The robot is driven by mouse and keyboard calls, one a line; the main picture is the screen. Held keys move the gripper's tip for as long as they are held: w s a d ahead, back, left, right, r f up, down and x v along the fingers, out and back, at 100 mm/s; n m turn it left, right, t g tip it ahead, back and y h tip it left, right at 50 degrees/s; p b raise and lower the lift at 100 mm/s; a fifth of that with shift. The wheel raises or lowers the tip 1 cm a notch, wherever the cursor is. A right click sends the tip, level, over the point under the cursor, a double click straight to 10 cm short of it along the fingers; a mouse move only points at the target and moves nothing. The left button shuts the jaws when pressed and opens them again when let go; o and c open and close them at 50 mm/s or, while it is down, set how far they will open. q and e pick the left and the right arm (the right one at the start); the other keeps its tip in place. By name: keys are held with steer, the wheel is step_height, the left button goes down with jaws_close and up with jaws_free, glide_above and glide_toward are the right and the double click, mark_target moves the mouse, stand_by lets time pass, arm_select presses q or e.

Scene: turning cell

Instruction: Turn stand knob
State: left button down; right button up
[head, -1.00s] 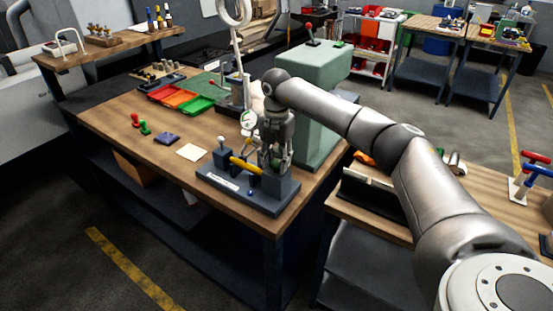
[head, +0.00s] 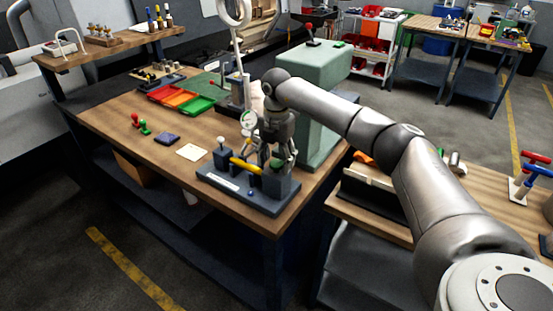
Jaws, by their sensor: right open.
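A dark stand (head: 232,195) with a white label sits at the front right corner of the wooden bench. It carries a yellow bar (head: 246,166), a post with a pale ball-shaped knob (head: 221,140) on the left, and a block (head: 277,187) on the right with a small green top (head: 278,163). A round dial gauge (head: 248,119) shows behind. My right gripper (head: 277,160) points down over the right block, open, its fingers around or just beside the green top; I cannot tell whether they touch. The gripper partly hides what is behind it. My left gripper is out of view.
A green machine column (head: 325,80) stands close behind my right arm. Red, orange and green trays (head: 180,98) lie further back on the bench. A pale pad (head: 191,152) and a dark blue block (head: 167,138) lie left of the stand. Another table (head: 470,190) is at right.

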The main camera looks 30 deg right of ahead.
mark_target(277, 163)
steer(key=shift+r, duration=0.1)
step_height(277, 163, up, 12)
stand_by(0.4)
stand_by(0.4)
